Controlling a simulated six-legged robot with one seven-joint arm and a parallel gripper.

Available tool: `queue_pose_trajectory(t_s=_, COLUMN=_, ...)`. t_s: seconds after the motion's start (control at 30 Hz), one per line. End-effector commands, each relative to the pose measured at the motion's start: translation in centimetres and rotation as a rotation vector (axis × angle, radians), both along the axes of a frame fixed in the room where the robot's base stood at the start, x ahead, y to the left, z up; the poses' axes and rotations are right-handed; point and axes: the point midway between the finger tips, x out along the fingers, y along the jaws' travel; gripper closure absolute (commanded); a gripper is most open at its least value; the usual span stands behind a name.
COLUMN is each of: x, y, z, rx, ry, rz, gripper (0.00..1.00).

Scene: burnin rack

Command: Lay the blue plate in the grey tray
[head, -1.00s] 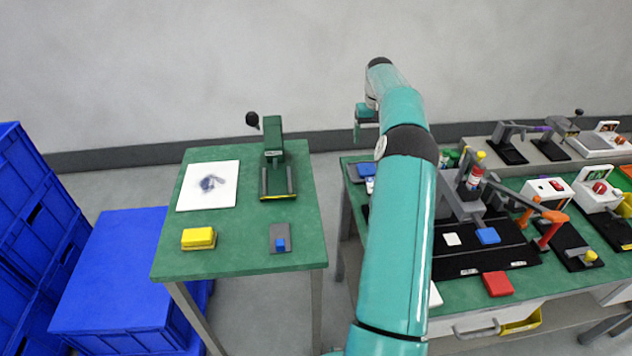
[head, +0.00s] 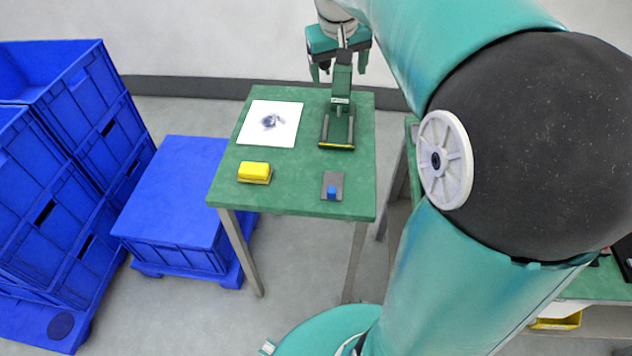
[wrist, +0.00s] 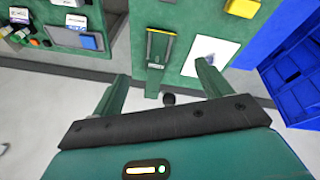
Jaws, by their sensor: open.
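My gripper (head: 338,66) is open and empty, above the far edge of the small green table; its spread fingers also show in the wrist view (wrist: 160,90). In the wrist view, a flat blue piece (wrist: 88,43), probably the blue plate, lies near the corner of another green bench at upper left. It adjoins a grey tray-like shape (wrist: 61,36); I cannot tell whether it lies inside. Neither shows in the head view, where my arm covers most of that bench.
The small table (head: 300,180) holds a green press (head: 340,105), a white sheet (head: 270,124), a yellow block (head: 254,172) and a grey pad (head: 333,181) with a blue knob. Blue crates (head: 62,180) stand at left. Open floor lies between the tables.

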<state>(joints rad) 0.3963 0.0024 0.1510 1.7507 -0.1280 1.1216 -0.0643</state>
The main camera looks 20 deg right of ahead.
Motion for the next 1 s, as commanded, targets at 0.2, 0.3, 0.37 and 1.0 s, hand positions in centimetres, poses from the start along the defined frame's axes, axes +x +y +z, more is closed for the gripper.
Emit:
queue_pose_trajectory(t_s=0.2, x=-7.2, y=6.7, z=0.4, rx=0.008, ry=-0.085, rz=0.066, gripper=0.23)
queue_pose_trajectory(t_s=0.3, x=-10.6, y=9.0, z=-0.4, rx=0.024, ry=-0.124, rz=0.092, gripper=0.23)
queue_pose_trajectory(t_s=0.37, x=-12.6, y=10.3, z=-1.0, rx=0.037, ry=-0.149, rz=0.107, gripper=0.23)
queue_pose_trajectory(t_s=1.0, x=-20.8, y=14.3, z=-5.9, rx=0.123, ry=-0.245, rz=0.175, gripper=0.23)
